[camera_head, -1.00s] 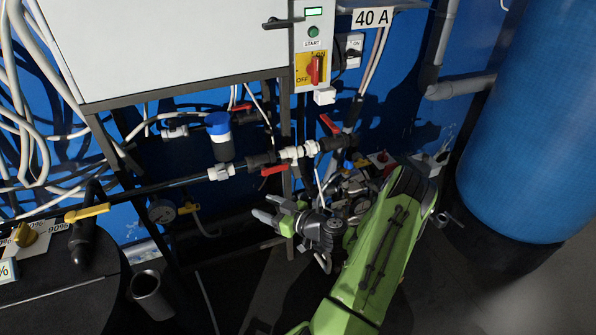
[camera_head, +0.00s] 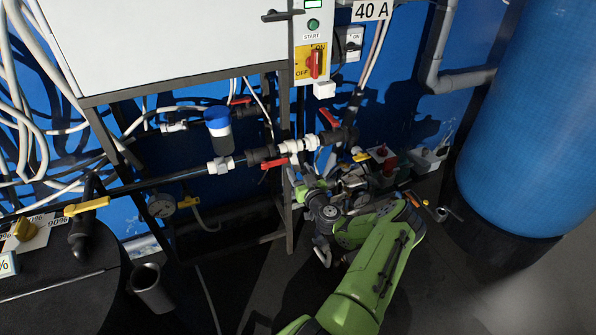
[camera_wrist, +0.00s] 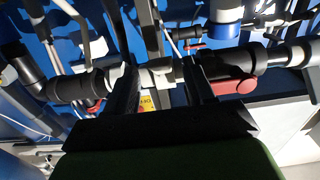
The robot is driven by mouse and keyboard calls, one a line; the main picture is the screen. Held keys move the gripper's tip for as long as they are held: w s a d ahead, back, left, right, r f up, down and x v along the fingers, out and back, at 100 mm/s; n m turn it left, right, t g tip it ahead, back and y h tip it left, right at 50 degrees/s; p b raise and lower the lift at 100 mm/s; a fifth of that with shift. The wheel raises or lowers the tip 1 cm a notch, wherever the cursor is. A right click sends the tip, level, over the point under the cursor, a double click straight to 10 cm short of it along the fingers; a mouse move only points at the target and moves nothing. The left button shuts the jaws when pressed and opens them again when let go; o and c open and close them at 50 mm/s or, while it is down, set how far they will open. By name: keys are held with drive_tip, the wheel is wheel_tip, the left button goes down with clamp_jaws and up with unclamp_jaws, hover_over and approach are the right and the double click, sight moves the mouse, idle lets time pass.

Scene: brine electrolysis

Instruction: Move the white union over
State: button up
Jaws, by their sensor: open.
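A white union (camera_head: 297,146) sits on the horizontal black pipe line, between black fittings, below the control cabinet. A second white union (camera_head: 220,165) is further left on the same line. My gripper (camera_head: 308,172) is just below and in front of the right-hand white fittings. In the wrist view, the two dark fingers of my gripper (camera_wrist: 160,88) are apart, with a white fitting (camera_wrist: 160,72) showing between and beyond them. I cannot tell whether the fingers touch it. The gripper's own wrist housing fills the bottom of that view.
Red-handled valves (camera_head: 329,118) and (camera_head: 273,164) sit close to the gripper. A blue-capped filter (camera_head: 218,121) stands at left. The white cabinet (camera_head: 180,45) overhangs the pipe. A large blue tank (camera_head: 530,120) stands at right; a black drum (camera_head: 70,290) is at lower left.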

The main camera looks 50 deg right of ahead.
drive_tip(key=shift+x, duration=0.85)
drive_tip(key=shift+c, duration=0.3)
clamp_jaws()
drive_tip(key=shift+r, duration=0.1)
